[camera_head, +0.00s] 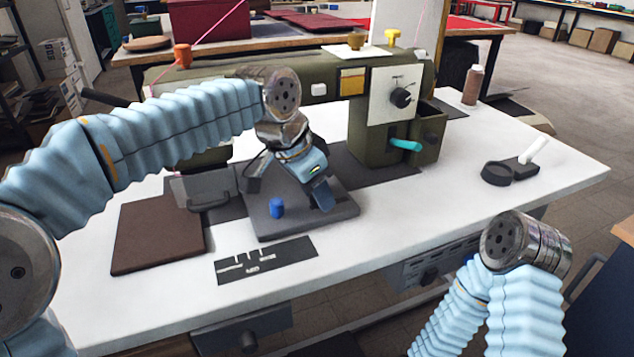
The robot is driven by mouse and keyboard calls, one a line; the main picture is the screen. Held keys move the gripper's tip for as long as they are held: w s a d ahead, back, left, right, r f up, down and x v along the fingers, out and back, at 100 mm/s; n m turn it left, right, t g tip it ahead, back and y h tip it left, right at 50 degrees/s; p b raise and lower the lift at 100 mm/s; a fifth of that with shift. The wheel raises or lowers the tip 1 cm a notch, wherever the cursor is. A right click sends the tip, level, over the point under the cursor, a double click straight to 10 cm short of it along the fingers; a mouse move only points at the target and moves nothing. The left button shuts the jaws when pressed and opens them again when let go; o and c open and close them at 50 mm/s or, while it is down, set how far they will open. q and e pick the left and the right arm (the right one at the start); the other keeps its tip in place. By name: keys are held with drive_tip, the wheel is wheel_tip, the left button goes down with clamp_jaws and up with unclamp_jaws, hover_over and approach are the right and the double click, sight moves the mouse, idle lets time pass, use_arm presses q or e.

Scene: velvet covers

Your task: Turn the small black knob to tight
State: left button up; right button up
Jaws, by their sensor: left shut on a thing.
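A black knob (401,97) sits on a white dial plate (386,104) with tick marks, on the front of the olive-green machine (375,131). Which one the task means is not certain, and no label is readable.
A turquoise lever (406,145) sticks out below the dial. A brown pad (158,236) and a dark marked card (266,260) lie at front left. The white tabletop (440,210) is clear at front right.

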use_arm(q)
drive_tip(key=shift+m+h+p, duration=0.3)
drive_tip(key=shift+m, duration=0.5)
drive_tip(key=shift+g, duration=0.3)
drive_tip(key=o, duration=1)
drive_tip(key=v, duration=1.3)
drive_tip(key=shift+a+r, duration=0.1)
drive_tip(key=shift+r, duration=0.3)
